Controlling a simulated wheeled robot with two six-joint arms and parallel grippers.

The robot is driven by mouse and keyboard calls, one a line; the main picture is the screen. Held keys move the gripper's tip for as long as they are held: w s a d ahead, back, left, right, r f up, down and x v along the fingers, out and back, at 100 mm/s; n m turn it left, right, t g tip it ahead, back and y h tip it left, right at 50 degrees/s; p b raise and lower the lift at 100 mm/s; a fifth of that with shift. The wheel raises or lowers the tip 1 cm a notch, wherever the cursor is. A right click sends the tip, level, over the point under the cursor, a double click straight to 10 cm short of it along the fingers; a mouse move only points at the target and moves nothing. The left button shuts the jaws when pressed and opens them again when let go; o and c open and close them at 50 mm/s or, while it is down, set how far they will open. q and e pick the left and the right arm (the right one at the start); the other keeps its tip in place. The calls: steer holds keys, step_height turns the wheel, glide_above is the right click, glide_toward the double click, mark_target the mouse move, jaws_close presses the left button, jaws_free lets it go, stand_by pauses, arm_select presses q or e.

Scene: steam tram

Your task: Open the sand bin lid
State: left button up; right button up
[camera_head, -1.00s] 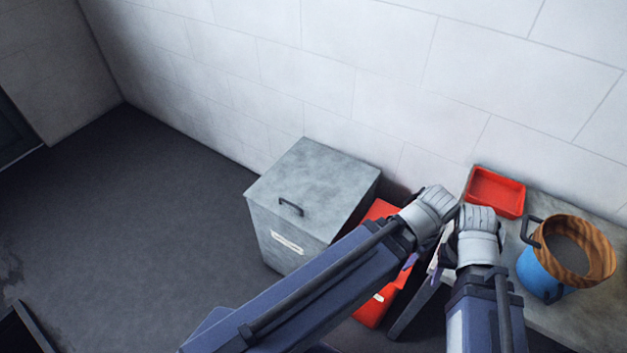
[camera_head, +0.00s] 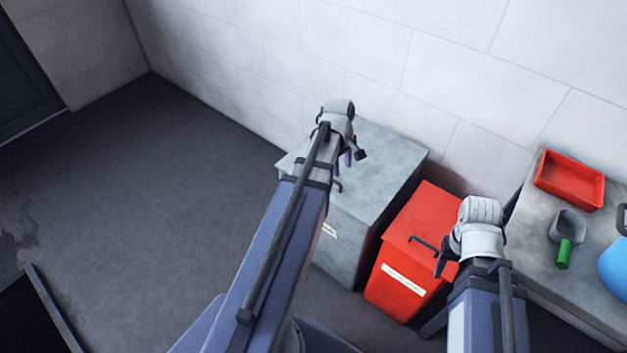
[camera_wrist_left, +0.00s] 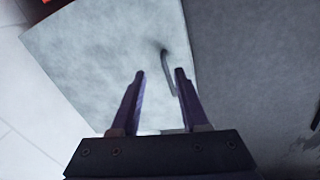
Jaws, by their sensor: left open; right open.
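A grey bin (camera_head: 347,238) with a flat, closed lid (camera_head: 388,150) stands against the wall. A red bin (camera_head: 398,285) with a closed lid (camera_head: 430,216) and a dark handle (camera_head: 424,243) stands to its right. Both have front labels too small to read, so I cannot tell which holds sand. My left gripper (camera_head: 352,158) is open over the grey lid and hides part of it. In the left wrist view, the grey lid's handle (camera_wrist_left: 167,72) appears between its open fingers (camera_wrist_left: 160,74); contact cannot be told. My right gripper (camera_head: 444,260) is open beside the red bin.
A grey bench (camera_head: 525,235) at the right bears a red tray (camera_head: 570,180), a scoop with a green handle (camera_head: 566,238) and a blue container (camera_head: 615,265), cut off by the frame.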

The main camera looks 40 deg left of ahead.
arm_select(q)
steer(key=a+f+n, duration=0.2)
steer(key=a, duration=0.4)
steer(key=f+b, duration=0.2)
steer(key=w+f+b, duration=0.1)
steer(key=f+b, duration=0.1)
steer(key=b, duration=0.1)
steer(key=f+b, duration=0.3)
steer(key=shift+w+d+f, duration=0.1)
steer(key=shift+w+d, duration=0.05)
steer(key=shift+w, duration=0.15)
arm_select(e)
step_height(320, 180, down, 9)
steer(key=a, duration=0.1)
steer(key=shift+a+f, duration=0.15)
arm_select(q)
steer(key=shift+c, duration=0.2)
jaws_close()
